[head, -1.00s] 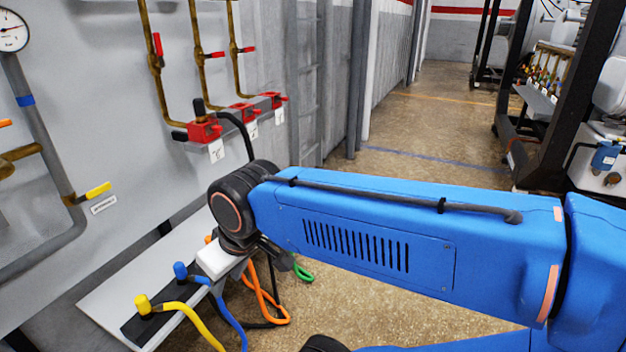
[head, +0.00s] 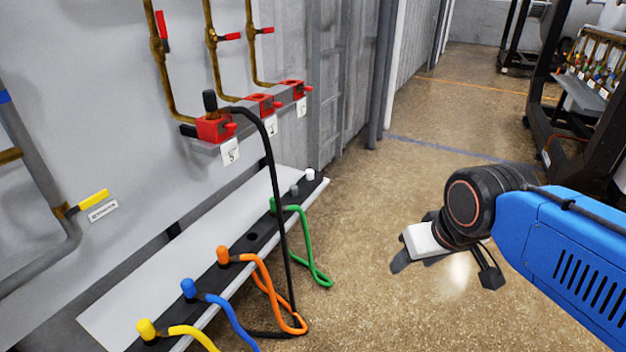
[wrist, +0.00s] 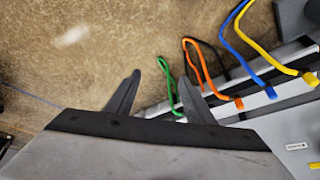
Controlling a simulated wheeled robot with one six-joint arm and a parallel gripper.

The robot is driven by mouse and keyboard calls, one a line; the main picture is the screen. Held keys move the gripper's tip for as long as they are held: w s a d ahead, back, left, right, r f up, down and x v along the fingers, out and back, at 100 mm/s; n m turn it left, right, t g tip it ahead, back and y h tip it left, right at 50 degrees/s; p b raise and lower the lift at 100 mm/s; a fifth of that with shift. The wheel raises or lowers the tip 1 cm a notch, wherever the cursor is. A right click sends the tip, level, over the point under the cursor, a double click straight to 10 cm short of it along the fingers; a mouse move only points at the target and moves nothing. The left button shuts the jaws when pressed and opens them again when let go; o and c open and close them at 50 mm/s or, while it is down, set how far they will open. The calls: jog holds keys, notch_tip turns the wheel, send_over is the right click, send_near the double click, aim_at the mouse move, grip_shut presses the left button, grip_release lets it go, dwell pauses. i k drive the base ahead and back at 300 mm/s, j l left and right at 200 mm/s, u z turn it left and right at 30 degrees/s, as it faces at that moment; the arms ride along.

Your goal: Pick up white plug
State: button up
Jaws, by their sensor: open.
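The white plug (head: 310,174) is a small white cap standing at the far end of the black strip (head: 236,269) on the low white shelf. It stands just past a grey plug (head: 294,190). I cannot make it out in the wrist view. My gripper (head: 407,253) is open and empty, over the floor to the right of the shelf and apart from every plug. In the wrist view its two dark fingers (wrist: 160,78) are spread, and the gripper body hides part of the shelf.
Green (head: 273,205), orange (head: 222,255), blue (head: 188,288) and yellow (head: 146,328) plugs with hoses stand along the strip. A black hose (head: 272,170) hangs from a red valve block (head: 214,127) down past the shelf.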

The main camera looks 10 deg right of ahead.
aim_at(309, 173)
jog(key=u, duration=3.15)
jog(key=z, duration=3.05)
jog(key=i+u, duration=0.3)
jog(key=i, duration=0.7)
